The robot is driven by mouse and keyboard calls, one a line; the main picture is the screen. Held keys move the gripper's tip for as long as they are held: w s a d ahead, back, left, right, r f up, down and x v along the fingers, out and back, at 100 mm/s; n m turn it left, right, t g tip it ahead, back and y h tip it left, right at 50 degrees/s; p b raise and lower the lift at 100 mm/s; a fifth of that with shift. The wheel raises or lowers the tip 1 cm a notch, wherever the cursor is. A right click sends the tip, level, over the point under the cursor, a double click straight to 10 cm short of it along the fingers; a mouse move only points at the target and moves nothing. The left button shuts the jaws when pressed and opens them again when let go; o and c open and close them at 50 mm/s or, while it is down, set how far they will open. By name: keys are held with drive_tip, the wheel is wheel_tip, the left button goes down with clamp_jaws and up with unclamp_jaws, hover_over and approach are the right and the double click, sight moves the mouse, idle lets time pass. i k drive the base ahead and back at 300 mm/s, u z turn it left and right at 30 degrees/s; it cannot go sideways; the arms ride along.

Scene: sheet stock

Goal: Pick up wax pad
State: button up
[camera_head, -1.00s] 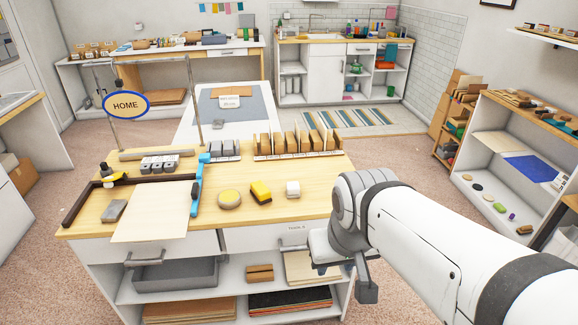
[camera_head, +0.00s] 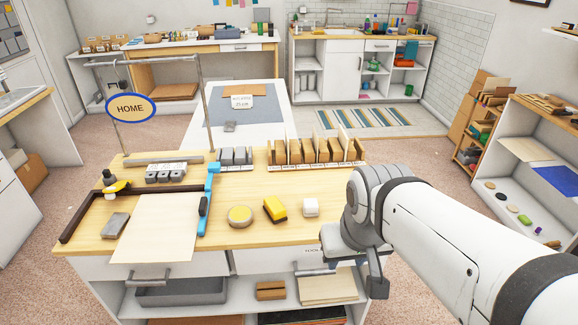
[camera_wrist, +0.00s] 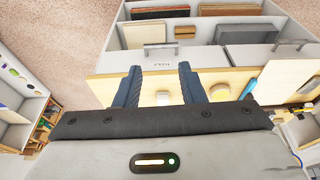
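On the wooden worktop lie a round yellow pad with a pale rim (camera_head: 240,215), a yellow block with a dark side (camera_head: 275,210) and a small white block (camera_head: 311,207). No label tells which is the wax pad; the round one looks most like it. In the head view my arm's end is at the worktop's right front corner, fingertips mostly hidden.
A pale sheet (camera_head: 157,228), a grey block (camera_head: 115,225) and a blue tool (camera_head: 208,195) lie left on the worktop (camera_head: 225,180). Drawer handles (camera_head: 315,271) stick out below the front edge.

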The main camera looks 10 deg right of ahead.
sight(309, 208)
drive_tip(key=i, duration=0.9)
drive_tip(key=u, duration=0.05)
drive_tip(key=k, duration=0.15)
drive_tip(key=z, duration=0.1)
